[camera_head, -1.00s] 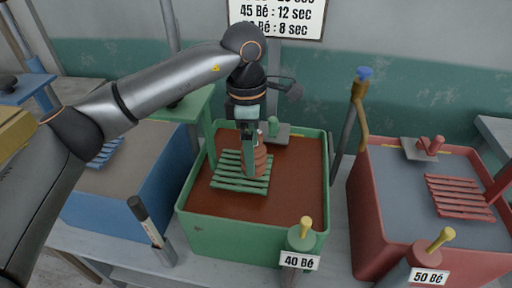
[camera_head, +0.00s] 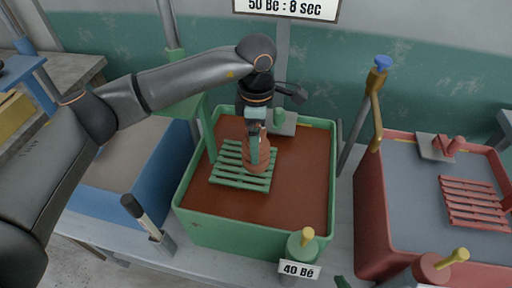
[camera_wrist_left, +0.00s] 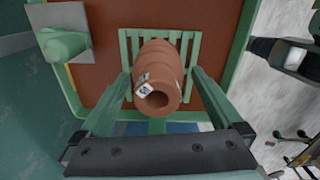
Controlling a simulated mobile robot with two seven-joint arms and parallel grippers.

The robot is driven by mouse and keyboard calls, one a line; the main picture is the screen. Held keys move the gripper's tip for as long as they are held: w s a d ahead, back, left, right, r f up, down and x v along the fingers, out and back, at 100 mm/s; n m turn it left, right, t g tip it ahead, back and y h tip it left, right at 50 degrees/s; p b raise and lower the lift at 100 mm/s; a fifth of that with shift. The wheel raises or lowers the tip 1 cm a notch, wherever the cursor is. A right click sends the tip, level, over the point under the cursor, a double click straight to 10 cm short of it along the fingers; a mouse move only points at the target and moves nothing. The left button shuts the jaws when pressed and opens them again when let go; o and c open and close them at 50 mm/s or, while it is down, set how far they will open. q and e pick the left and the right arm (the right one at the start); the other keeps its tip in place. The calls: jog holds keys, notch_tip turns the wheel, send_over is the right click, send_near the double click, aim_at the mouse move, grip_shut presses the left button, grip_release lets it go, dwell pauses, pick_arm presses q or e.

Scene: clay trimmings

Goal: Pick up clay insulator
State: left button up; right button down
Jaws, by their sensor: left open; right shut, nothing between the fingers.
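The clay insulator (camera_head: 264,160) is a reddish-brown ribbed piece standing on the green slatted rack (camera_head: 228,168) in the green tank (camera_head: 240,238). In the left wrist view the insulator (camera_wrist_left: 160,72) shows its round hollow end and a small white label. My left gripper (camera_head: 255,146) is over it, pointing down. In the left wrist view its green fingers (camera_wrist_left: 161,82) stand apart, one on each side of the insulator; I cannot tell whether they touch it. Only a small green tip of my right gripper (camera_head: 341,283) shows at the bottom edge, shut and away from the insulator.
The tank's rim surrounds the rack, and a small plate with a green knob (camera_head: 283,120) is at its far side. A green stopper with a yellow handle (camera_head: 303,243) stands in front. A red tank (camera_head: 372,220) is to the right, a blue one (camera_head: 165,185) to the left.

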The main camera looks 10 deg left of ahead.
pick_arm(q)
notch_tip(320, 180, down, 5)
jog(key=shift+w+a+f+p, duration=0.1)
jog(key=shift+a+p, duration=0.05)
jog(key=shift+p, duration=0.55)
jog(key=shift+w, duration=0.1)
grip_shut()
